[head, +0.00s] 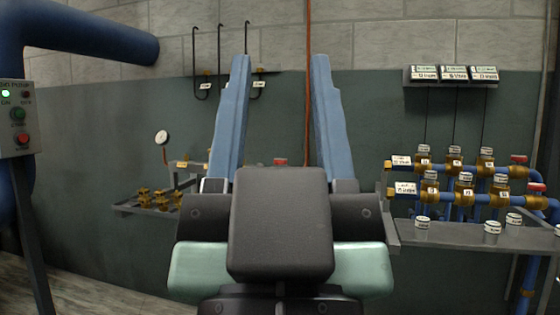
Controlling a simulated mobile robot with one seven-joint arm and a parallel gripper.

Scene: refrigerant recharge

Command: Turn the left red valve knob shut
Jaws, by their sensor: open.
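My gripper (280,60) fills the middle of the head view, its two long blue fingers spread wide and pointing up, with nothing held between them. A small red knob (280,162) shows between the fingers, just above the dark gripper body, which hides what lies below it. On the right, a red valve handle (519,159) sits at the end of the upper row of brass valves. Another red handle (537,187) sits on the lower row. I cannot tell for sure which red piece is the left valve knob.
A shelf (148,209) with brass fittings and a gauge (162,137) are left. A grey bench (460,236) holds white-capped jars at right. A control box (17,118) and thick blue pipe (95,38) stand at far left. Black hooks (219,60) hang behind.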

